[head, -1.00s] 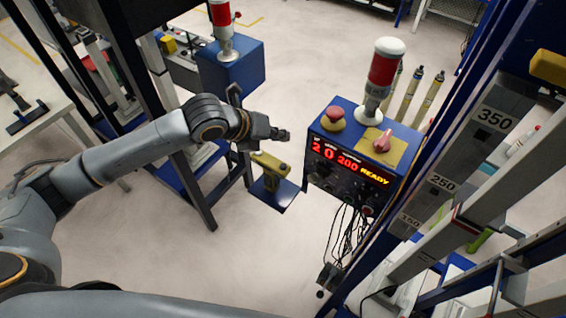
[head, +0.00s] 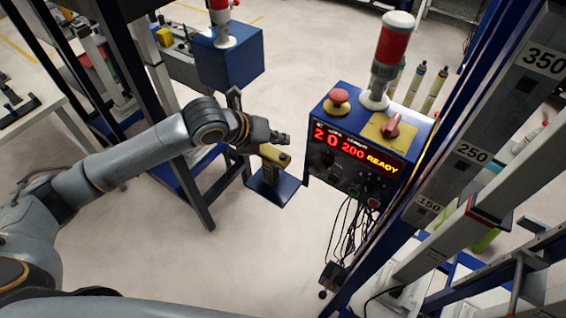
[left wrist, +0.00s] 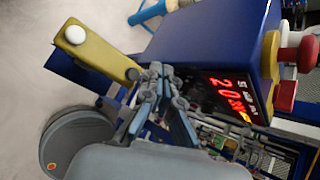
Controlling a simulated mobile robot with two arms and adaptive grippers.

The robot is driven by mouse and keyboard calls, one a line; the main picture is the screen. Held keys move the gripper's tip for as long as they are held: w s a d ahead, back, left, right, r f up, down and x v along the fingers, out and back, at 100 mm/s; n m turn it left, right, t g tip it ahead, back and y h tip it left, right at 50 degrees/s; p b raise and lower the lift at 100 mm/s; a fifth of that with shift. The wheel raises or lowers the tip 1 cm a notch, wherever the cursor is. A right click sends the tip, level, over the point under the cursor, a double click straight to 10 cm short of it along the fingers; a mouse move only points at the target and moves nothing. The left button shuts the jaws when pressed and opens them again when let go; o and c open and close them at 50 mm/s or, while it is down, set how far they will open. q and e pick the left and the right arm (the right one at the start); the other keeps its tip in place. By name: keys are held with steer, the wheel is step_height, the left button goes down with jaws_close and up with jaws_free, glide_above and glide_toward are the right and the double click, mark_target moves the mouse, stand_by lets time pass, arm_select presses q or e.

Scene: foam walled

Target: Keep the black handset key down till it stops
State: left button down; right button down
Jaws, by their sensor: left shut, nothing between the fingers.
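The yellow handset (head: 276,156) stands on a small blue bracket plate (head: 272,190) left of the control box. In the left wrist view the handset (left wrist: 100,52) lies slantwise, with a white round key (left wrist: 75,35) at its far end and a dark round key (left wrist: 131,74) at its near end, close to my fingers. My left gripper (head: 283,139) is shut and empty, just above and beside the handset's top. In the left wrist view its fingertips (left wrist: 160,70) are close to the dark key; I cannot tell whether they touch. My right gripper is not in view.
The blue control box (head: 345,122) has a red display (head: 355,150) with "READY", a red mushroom button (head: 339,97), a red knob (head: 391,126) and a signal lamp (head: 390,50). Cables hang below. A blue frame with a marked column (head: 480,130) stands to the right.

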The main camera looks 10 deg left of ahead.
mark_target(280, 159)
arm_select(q)
steer(key=shift+f, duration=1.35)
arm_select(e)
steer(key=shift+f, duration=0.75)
arm_select(q)
steer(key=shift+f, duration=0.4)
steer(key=shift+f+b, duration=0.45)
steer(key=shift+f, duration=0.2)
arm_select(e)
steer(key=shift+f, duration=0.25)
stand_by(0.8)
